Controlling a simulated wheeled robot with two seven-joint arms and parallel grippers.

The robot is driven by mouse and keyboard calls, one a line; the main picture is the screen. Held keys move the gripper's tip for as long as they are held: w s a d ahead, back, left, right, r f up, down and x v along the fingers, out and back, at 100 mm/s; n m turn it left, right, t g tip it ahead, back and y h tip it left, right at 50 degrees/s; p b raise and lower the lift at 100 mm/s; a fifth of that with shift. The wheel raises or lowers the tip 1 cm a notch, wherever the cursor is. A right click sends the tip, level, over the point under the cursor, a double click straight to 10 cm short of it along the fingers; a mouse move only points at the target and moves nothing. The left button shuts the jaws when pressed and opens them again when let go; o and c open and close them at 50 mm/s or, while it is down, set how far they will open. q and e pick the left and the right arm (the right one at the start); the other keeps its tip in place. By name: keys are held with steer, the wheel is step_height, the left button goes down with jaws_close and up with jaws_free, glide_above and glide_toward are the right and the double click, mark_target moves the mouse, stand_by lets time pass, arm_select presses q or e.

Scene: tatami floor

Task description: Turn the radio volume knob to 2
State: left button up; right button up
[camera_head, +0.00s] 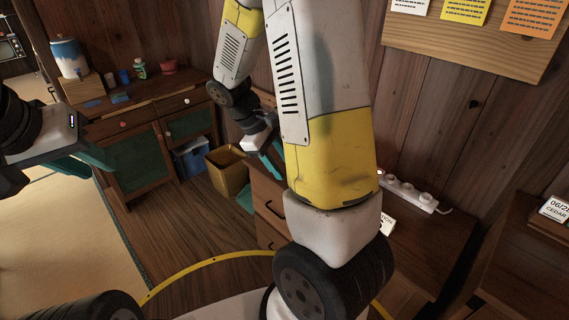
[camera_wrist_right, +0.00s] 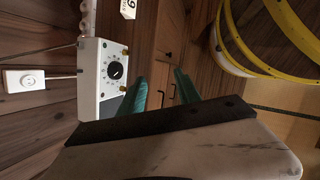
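The radio (camera_wrist_right: 103,80) is a pale box in the right wrist view, turned sideways in the picture. Its front has a round dial with a black knob (camera_wrist_right: 115,71) at its centre and small brass-coloured parts at two corners. The dial marks are too small to read. My right gripper (camera_wrist_right: 160,83) has its teal fingers apart and empty, with the radio to the left of them. It also shows in the head view (camera_head: 259,176), partly behind my arm. I cannot make out the radio in the head view. My left gripper (camera_head: 98,170) is open and empty at the left, away from the radio.
A power strip (camera_head: 410,194) lies on the desk along the wall. A white switch plate (camera_wrist_right: 25,79) is left of the radio in the wrist view. A cabinet (camera_head: 140,160) with cups and a dispenser (camera_head: 70,58), and a yellow bin (camera_head: 228,172), stand at the back left.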

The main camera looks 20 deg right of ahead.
steer(key=w+d+f+n+t+h, duration=0.35)
steer(key=w+f+n+h, duration=0.25)
steer(key=f+n, duration=0.4)
steer(key=w+d+f+n+t+h, duration=0.35)
steer(key=w+f+n+h, duration=0.35)
steer(key=f, duration=0.5)
steer(key=shift+n+t+y, duration=0.4)
steer(key=shift+n+y, duration=0.1)
steer(key=x, duration=0.3)
steer(key=s+x, duration=0.1)
steer(key=x, duration=0.2)
steer(key=shift+d+r, duration=0.15)
steer(key=shift+d, duration=0.45)
steer(key=shift+s, duration=0.1)
steer(key=shift+c, duration=0.2)
jaws_close()
